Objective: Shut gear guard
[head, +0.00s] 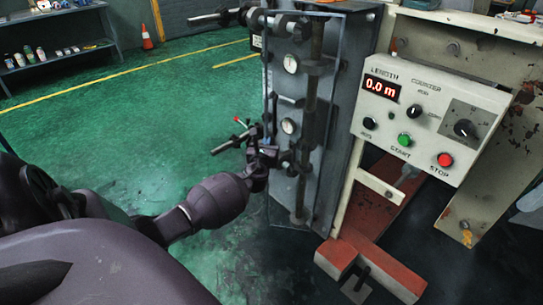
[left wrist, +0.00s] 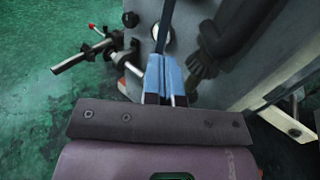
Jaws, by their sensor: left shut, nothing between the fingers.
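The gear guard looks like a clear pane with thin blue-grey edges (head: 345,75), standing upright in front of the grey machine column in the head view. Shafts, gears and round gauges show through or beside it. I cannot tell how far it stands open. My left gripper (head: 264,160) is at the pane's left side, around mid-height. In the left wrist view my left gripper (left wrist: 166,75) has its bluish fingers shut together with nothing between them. A thin dark edge runs up from the fingertips there; whether they touch it I cannot tell. My right gripper is not in view.
A control panel (head: 432,115) with a red 0.0 m display, knobs and start and stop buttons is right of the column. A handle with a red tip (head: 238,121) sticks out left near my gripper. Red feet (head: 370,268) stand below. Green floor (head: 120,130) at left is clear.

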